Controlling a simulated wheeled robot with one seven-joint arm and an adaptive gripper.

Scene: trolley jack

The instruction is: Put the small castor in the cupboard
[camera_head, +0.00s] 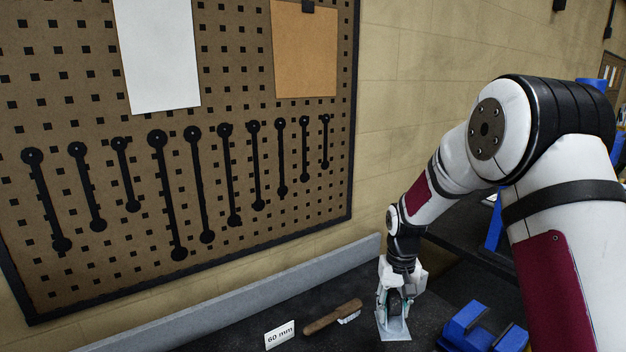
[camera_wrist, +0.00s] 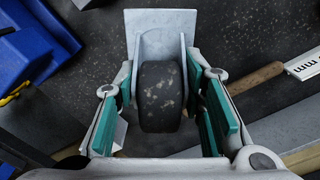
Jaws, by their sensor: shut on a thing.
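The small castor (camera_head: 393,327) has a dark, worn wheel and a light grey metal plate. In the wrist view the castor (camera_wrist: 160,95) sits between the two teal finger pads, with its plate at the far side. My gripper (camera_head: 392,298) is shut on the castor and points down over the dark bench. In the wrist view my gripper (camera_wrist: 165,100) has a pad on each side of the wheel. The castor's plate is at or close above the bench top; I cannot tell if it touches. The cupboard is not seen in either view.
A wooden-handled brush (camera_head: 333,316) and a "60 mm" sign (camera_head: 279,335) are left of the castor on the bench. A blue vice-like object (camera_head: 480,328) is on the right. A pegboard (camera_head: 225,75) with several black spanner shapes hangs behind.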

